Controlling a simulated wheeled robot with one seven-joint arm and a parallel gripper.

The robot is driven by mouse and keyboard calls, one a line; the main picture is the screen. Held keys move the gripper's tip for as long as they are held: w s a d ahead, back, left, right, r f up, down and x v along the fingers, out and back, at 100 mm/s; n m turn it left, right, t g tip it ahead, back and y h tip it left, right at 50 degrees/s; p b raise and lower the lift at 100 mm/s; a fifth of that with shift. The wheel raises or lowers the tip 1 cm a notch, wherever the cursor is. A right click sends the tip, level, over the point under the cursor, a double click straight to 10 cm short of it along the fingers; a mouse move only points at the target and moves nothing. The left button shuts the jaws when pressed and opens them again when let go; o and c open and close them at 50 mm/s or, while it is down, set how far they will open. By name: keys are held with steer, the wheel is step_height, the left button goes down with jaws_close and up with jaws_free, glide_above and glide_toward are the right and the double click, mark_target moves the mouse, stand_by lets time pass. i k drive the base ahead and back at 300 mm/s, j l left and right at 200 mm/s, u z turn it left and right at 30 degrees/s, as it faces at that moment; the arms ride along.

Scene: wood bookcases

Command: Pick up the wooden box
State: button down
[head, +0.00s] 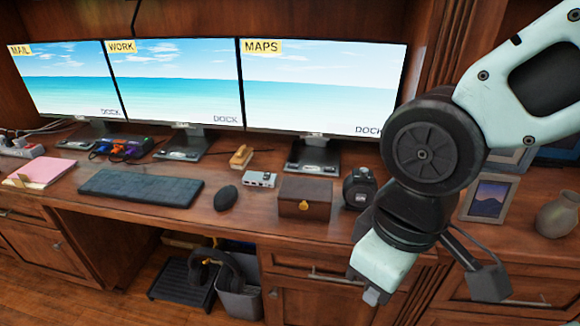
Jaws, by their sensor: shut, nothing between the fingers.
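The wooden box (291,205) is small and dark brown, with a brass-coloured clasp on its front. It sits closed on the desk, near the front edge, in front of the right monitor's stand. My gripper (371,297) points down at the lower right of the head view, to the right of the box and nearer to me. It is apart from the box, shut and empty. My arm covers part of the desk right of the box.
A black tape-measure-like object (359,188) stands close right of the box. A small grey hub (260,179) is close on its left, with a mouse (225,198) and keyboard (141,187) beyond. Monitors (318,85) stand behind. A picture frame (488,199) and vase (557,214) are at right.

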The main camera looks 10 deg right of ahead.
mark_target(288, 209)
steer(key=j+u, duration=0.1)
steer(key=u, duration=0.35)
steer(key=i+j+u, duration=0.1)
steer(key=u, duration=0.3)
steer(key=i+u, duration=0.15)
steer(key=u, duration=0.3)
steer(key=i+j+u, duration=0.1)
steer(key=u, duration=0.35)
steer(key=i+u, duration=0.2)
steer(key=i, duration=0.4)
steer(key=i+z, duration=0.2)
steer(key=z, duration=0.2)
steer(key=i+z, duration=0.2)
steer(key=z, duration=0.2)
steer(key=i+j+z, duration=0.15)
steer(key=z, duration=0.25)
steer(key=i+z, duration=0.15)
steer(key=z, duration=0.3)
steer(key=i+j+z, duration=0.1)
steer(key=z, duration=0.35)
steer(key=j, duration=0.1)
